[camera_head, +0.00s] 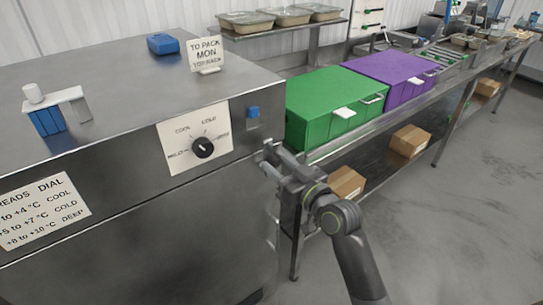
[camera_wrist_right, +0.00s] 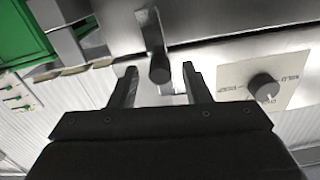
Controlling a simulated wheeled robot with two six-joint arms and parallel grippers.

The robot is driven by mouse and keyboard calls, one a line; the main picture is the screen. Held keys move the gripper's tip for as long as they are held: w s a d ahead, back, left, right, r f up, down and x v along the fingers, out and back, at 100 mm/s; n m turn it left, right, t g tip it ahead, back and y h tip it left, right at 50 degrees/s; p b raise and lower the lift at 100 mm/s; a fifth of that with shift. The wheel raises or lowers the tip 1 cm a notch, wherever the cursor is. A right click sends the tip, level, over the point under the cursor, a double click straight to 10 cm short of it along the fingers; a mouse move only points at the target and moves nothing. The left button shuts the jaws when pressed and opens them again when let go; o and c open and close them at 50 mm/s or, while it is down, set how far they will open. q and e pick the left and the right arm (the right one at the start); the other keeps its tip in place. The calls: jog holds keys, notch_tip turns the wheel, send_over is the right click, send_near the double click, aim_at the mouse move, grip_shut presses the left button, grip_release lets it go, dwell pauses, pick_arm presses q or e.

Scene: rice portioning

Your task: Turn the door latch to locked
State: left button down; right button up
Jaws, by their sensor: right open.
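The door latch (camera_wrist_right: 153,40) is a grey metal lever with a rounded end on the front of the steel cabinet (camera_head: 200,225). In the right wrist view its rounded end lies between the fingertips of my right gripper (camera_wrist_right: 158,82). The fingers stand apart on both sides of it, with a gap visible. In the head view my right gripper (camera_head: 272,158) is at the cabinet's front right corner, and I cannot make out the latch clearly there. My left gripper is not in view.
A black dial (camera_head: 203,147) on a cream plate sits left of the gripper, with a small blue piece (camera_head: 253,112) above it. A green box (camera_head: 320,105) and a purple box (camera_head: 390,70) stand on the steel bench to the right. Cardboard boxes (camera_head: 346,182) sit below.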

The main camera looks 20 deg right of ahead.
aim_at(278, 164)
jog(key=shift+x, duration=1.8)
jog(key=shift+c, duration=0.2)
